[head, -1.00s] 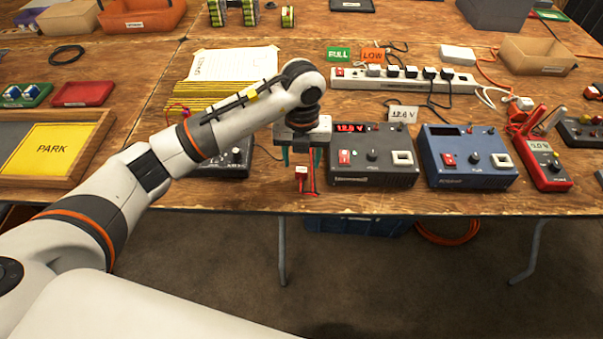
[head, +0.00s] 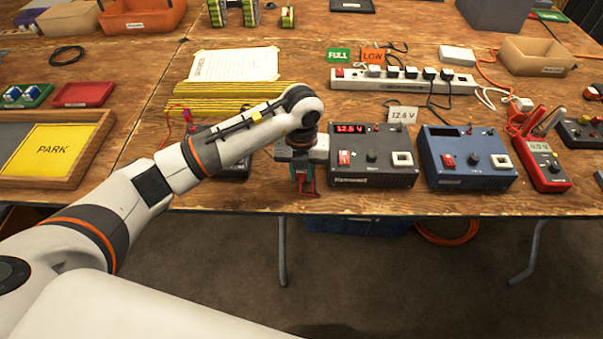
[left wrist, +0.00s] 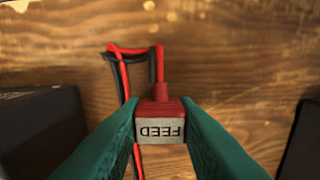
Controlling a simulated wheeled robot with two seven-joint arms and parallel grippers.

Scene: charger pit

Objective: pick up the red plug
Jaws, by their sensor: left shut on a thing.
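The red plug (left wrist: 161,108) shows in the left wrist view with a grey face lettered FEED, upside down there. A red and a black wire run from it over the wooden table. My left gripper (left wrist: 159,130) has green fingers, one on each side of the plug, shut on it. In the head view my left gripper (head: 303,178) points down near the table's front edge, just left of the black power unit (head: 372,178). The plug is mostly hidden by the fingers there. My right gripper is not in view.
A blue unit (head: 467,176) and a red meter (head: 545,165) stand to the right. A power strip (head: 400,84) lies behind. Another black device (head: 236,165) is partly hidden behind my arm. Dark boxes flank the gripper closely in the wrist view.

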